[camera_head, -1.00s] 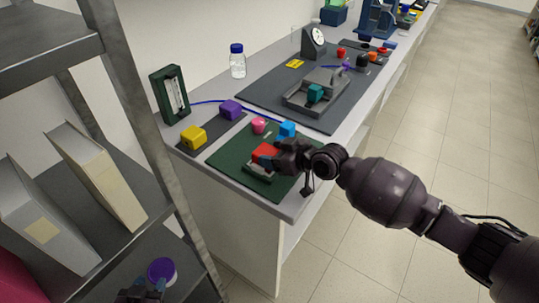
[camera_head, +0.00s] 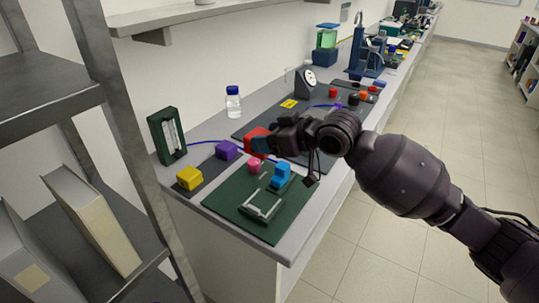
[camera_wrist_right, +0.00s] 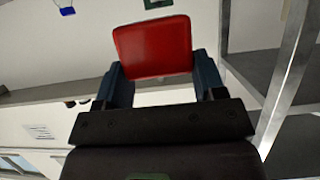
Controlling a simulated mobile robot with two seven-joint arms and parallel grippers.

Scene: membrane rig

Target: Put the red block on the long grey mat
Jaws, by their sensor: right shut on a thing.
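The red block (camera_head: 256,138) is held up above the bench between the fingers of my right gripper (camera_head: 273,142). In the right wrist view the red block (camera_wrist_right: 153,47) sits between both fingers, clear of any surface. The long grey mat (camera_head: 209,168) is a narrow dark strip at the left of the bench. A yellow block (camera_head: 189,179) stands on its near end and a purple block (camera_head: 227,150) towards its far end. The gripper and red block appear to the right of the purple block. My left gripper is not in view.
A green mat (camera_head: 235,205) carries a pale metal frame (camera_head: 262,206), a pink piece (camera_head: 254,166) and blue blocks (camera_head: 281,174). A dark green upright stand (camera_head: 167,135) and a bottle (camera_head: 233,103) stand behind. Metal shelving (camera_head: 120,120) rises at the left.

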